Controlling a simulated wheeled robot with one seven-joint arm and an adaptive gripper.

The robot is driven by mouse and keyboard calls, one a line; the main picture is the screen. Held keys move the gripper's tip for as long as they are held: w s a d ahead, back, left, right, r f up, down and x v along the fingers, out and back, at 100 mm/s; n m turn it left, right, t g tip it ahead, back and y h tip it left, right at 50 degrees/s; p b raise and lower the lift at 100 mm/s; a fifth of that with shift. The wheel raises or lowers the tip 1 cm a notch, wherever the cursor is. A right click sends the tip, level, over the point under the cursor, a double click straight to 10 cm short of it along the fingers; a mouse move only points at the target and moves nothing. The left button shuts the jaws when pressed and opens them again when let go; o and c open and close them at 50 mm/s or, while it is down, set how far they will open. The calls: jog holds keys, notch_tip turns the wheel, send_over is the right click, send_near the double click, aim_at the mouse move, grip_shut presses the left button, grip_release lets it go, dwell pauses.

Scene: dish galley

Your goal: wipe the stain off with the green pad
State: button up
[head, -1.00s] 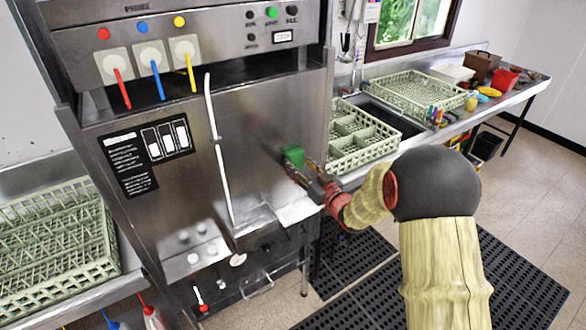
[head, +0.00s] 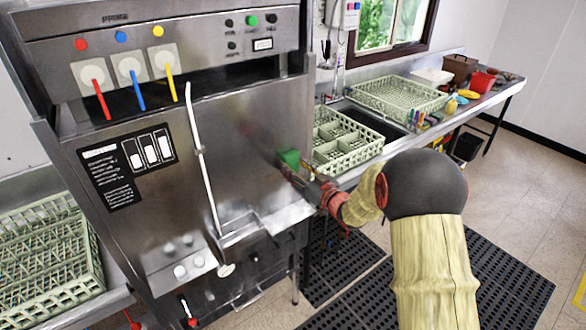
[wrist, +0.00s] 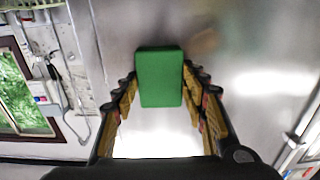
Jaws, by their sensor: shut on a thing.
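The green pad (head: 289,158) is in my gripper (head: 292,171), at the right part of the steel machine front (head: 225,120). In the wrist view the pad (wrist: 160,75) stands upright between the two yellow-and-black fingers, which are shut on it. A faint brown stain (wrist: 204,42) shows on the steel just right of the pad's upper end in the wrist view. The pad does not cover the visible part of the stain. I cannot tell whether the pad touches the steel.
A white bar handle (head: 203,160) runs down the machine front, left of my gripper. A small ledge (head: 240,228) juts out below. Green dish racks stand on the right counter (head: 378,140) and at the left (head: 100,275). Black mats (head: 345,265) cover the floor.

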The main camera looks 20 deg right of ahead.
jog(key=shift+d, duration=0.1)
jog(key=shift+s+d, duration=0.1)
jog(key=shift+s, duration=0.15)
jog(key=shift+v, duration=2.65)
jog(key=shift+s, duration=0.1)
jog(key=v, duration=0.3)
